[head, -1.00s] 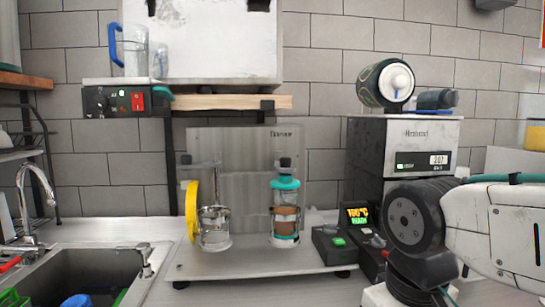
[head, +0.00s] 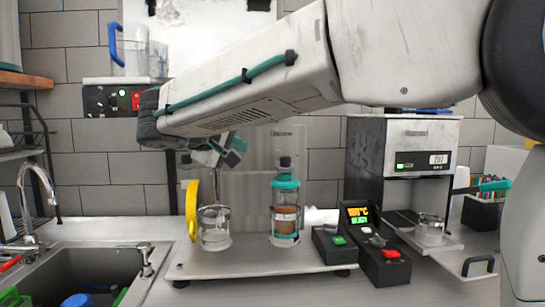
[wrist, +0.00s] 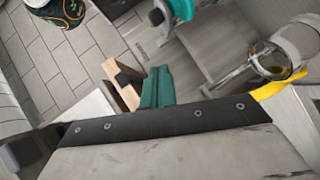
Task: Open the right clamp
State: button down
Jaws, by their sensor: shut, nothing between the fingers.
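The sealer is a grey metal stand (head: 262,262) with an upright back plate. The right clamp (head: 285,183) has a teal top and a black knob above, over a clear cup (head: 285,213) with brown contents. In the wrist view, the teal part of the right clamp (wrist: 182,9) shows at the top edge, partly cut off. The left clamp has a yellow part (head: 192,211) beside an empty clear cup (head: 214,228). My gripper (head: 233,152) is shut and empty, above and between the clamps, apart from both. Its teal fingers show in the wrist view (wrist: 157,88).
A sink (head: 85,272) lies at the left. A control box with red and green buttons (head: 375,250) stands right of the stand, before a tall machine (head: 412,150). A shelf with a glass pitcher (head: 132,52) is above left.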

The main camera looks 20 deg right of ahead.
aim_at(284, 162)
jog(key=shift+w+a+r, duration=0.1)
jog(key=shift+a+r, duration=0.05)
jog(key=shift+a, duration=0.05)
jog(key=shift+d, duration=0.1)
jog(key=s+d+x, duration=0.1)
jog(key=s+x, duration=0.1)
jog(key=x, duration=1)
jog(key=shift+w+d+f, duration=0.3)
jog(key=shift+d+f, duration=0.2)
jog(key=shift+d, duration=0.15)
jog(key=shift+a, duration=0.1)
